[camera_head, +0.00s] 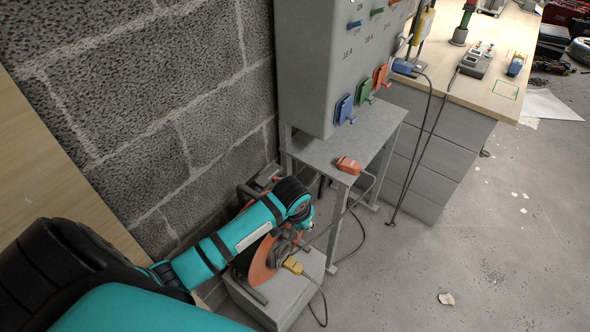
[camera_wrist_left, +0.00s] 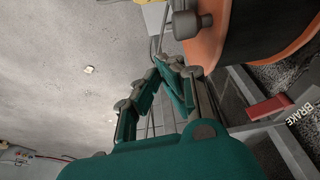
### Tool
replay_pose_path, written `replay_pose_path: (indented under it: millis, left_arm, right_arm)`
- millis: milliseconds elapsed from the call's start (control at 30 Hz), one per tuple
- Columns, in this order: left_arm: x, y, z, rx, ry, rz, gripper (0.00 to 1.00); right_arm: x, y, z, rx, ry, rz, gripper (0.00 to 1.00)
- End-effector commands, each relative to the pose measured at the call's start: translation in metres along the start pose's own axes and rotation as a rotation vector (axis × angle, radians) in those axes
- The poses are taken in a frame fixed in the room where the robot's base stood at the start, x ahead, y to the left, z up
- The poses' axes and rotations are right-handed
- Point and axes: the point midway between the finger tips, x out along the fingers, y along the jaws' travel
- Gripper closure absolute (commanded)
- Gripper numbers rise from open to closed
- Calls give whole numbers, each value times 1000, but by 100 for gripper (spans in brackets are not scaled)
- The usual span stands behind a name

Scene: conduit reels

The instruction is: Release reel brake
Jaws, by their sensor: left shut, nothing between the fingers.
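The orange cable reel (camera_head: 260,262) stands on a grey block against the wall, partly covered by my left arm in the head view. In the wrist view its orange flange and dark drum (camera_wrist_left: 285,22) fill the upper right. A red brake lever (camera_wrist_left: 268,108) lies below the drum at the right, beside a white "BRAKE" label (camera_wrist_left: 301,112). My left gripper (camera_wrist_left: 165,68) is shut and empty, left of the red lever and apart from it, with its tips near the flange's lower left edge. In the head view the lever is not visible. My right gripper is not in view.
A grey cabinet (camera_head: 322,70) with coloured socket covers stands on a metal table (camera_head: 325,150) right of the reel. An orange connector (camera_head: 348,165) lies there, its cable hanging down. A yellow plug (camera_head: 292,265) is beside the reel. The floor at right is mostly clear.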

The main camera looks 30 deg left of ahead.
Motion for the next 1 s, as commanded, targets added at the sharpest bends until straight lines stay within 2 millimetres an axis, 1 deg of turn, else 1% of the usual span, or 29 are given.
replay_pose_path:
  millis: [33,167,267,400,500,600,700,1000]
  left_arm:
    - [-2,-6,-11,-11,4,-9,100]
    - [-8,-23,-40,-58,9,-29,100]
    - [-18,-41,-69,-110,15,-50,100]
    - [-41,-76,-117,-217,29,-85,100]
    - [-58,-99,-143,-291,36,-102,100]
    - [-71,-114,-159,-343,41,-111,100]
    - [-78,-121,-166,-371,43,-114,100]
    - [-80,-123,-168,-379,44,-115,100]
  right_arm:
    - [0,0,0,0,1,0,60]
    - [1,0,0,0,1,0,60]
    - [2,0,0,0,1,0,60]
    - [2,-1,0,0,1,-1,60]
    - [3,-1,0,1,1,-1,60]
    - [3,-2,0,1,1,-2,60]
    - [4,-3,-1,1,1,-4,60]
    - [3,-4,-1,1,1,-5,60]
